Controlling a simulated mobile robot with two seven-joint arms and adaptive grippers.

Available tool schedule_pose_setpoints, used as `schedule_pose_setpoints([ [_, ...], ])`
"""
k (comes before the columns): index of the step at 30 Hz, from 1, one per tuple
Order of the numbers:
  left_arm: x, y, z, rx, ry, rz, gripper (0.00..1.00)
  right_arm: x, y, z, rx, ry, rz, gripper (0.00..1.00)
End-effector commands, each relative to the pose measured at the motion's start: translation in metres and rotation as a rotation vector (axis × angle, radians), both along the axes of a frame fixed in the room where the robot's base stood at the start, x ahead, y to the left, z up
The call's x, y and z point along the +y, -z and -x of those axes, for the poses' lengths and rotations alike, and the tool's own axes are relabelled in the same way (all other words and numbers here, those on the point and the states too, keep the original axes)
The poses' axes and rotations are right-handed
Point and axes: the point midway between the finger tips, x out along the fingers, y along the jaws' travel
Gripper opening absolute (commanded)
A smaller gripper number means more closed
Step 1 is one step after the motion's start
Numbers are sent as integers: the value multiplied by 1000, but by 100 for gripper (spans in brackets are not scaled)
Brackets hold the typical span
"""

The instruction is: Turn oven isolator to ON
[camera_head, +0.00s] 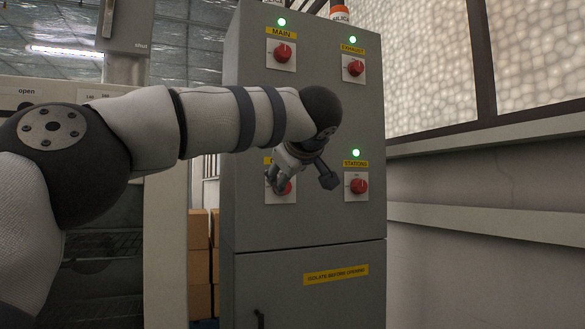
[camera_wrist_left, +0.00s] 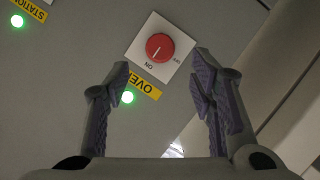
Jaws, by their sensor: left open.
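The oven isolator is a round red knob on a white square plate, seen in the left wrist view (camera_wrist_left: 160,47), where the picture is turned over. Its white pointer line slants toward the ON mark. The yellow OVEN label (camera_wrist_left: 145,84) and a lit green lamp (camera_wrist_left: 127,97) are beside it. In the head view the oven knob (camera_head: 286,188) is partly hidden by my left gripper (camera_head: 301,178). In the wrist view my left gripper (camera_wrist_left: 162,78) is open and empty, its fingers spread toward the plate. I cannot tell whether they touch anything. My right gripper is not in view.
The grey cabinet also carries the MAIN (camera_head: 283,53), EXHAUST (camera_head: 355,68) and STATIONS (camera_head: 359,186) knobs, each with a lit green lamp above. Cardboard boxes (camera_head: 199,270) stand left of the cabinet. A wall with a ledge (camera_head: 480,221) runs along its right.

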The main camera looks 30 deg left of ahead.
Motion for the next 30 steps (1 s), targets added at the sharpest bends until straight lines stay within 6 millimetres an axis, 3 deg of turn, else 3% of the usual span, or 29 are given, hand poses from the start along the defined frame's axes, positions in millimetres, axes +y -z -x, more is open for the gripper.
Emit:
schedule_pose_setpoints([
  [3,-15,-9,21,0,1,-2,50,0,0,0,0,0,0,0],
  [8,-25,-13,35,1,0,-1,50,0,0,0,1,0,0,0],
  [23,-27,-8,33,7,0,-11,50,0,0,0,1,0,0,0],
  [26,-30,38,13,46,7,-93,50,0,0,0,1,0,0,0],
  [29,-39,128,-15,118,63,-232,50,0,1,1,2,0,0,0],
  [30,-44,168,-21,150,102,-284,50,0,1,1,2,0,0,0],
])
